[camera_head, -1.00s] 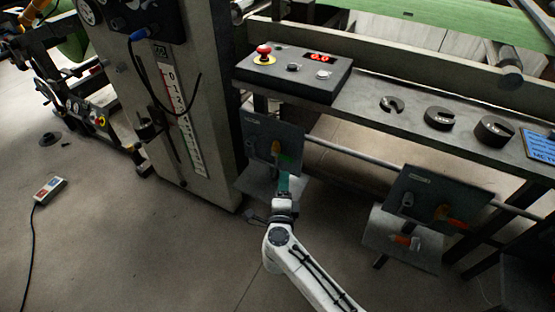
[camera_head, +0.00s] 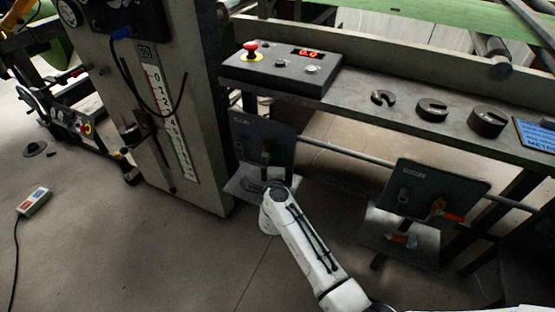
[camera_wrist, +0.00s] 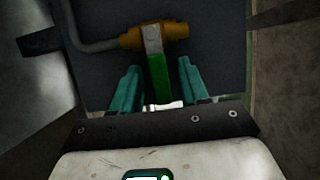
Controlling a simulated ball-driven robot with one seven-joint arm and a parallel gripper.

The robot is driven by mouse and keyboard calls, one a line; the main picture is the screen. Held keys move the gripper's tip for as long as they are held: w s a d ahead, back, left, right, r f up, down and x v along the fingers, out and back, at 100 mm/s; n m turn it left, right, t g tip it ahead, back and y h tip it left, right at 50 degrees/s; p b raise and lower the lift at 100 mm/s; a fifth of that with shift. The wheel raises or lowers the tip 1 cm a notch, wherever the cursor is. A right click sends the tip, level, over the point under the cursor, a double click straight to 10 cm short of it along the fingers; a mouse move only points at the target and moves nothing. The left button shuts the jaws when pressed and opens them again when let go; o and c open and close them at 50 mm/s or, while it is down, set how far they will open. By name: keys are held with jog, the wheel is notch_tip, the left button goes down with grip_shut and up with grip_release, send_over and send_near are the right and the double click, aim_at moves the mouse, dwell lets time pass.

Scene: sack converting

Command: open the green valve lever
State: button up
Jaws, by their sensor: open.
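The green valve lever (camera_wrist: 158,79) hangs down from a brass valve body (camera_wrist: 154,36) in the wrist view, with a pale upper part at the pivot. My gripper (camera_wrist: 158,84) is open, one teal finger on each side of the lever, with visible gaps and no clear contact. In the head view the lever's dark panel (camera_head: 262,141) stands under the bench, left of centre. My arm hides the gripper there, and the lever is hardly visible.
A second dark panel (camera_head: 437,188) with an orange-handled valve stands to the right. A control box (camera_head: 282,70) with a red button sits on the bench above. A grey column (camera_head: 165,120) stands left. A pipe (camera_wrist: 92,45) runs beside the valve. Open floor lies in front.

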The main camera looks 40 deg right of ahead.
grip_shut()
dwell(0.3)
dwell(0.3)
jog(key=r+n+p, duration=0.1)
jog(key=p, duration=0.2)
jog(key=n+p, duration=0.1)
jog(key=p, duration=0.3)
jog(key=shift+r+g+y+p, duration=0.3)
jog(key=shift+y+p, duration=0.05)
jog(key=shift+y, duration=0.05)
jog(key=shift+n+p, duration=0.3)
jog(key=shift+f, duration=0.15)
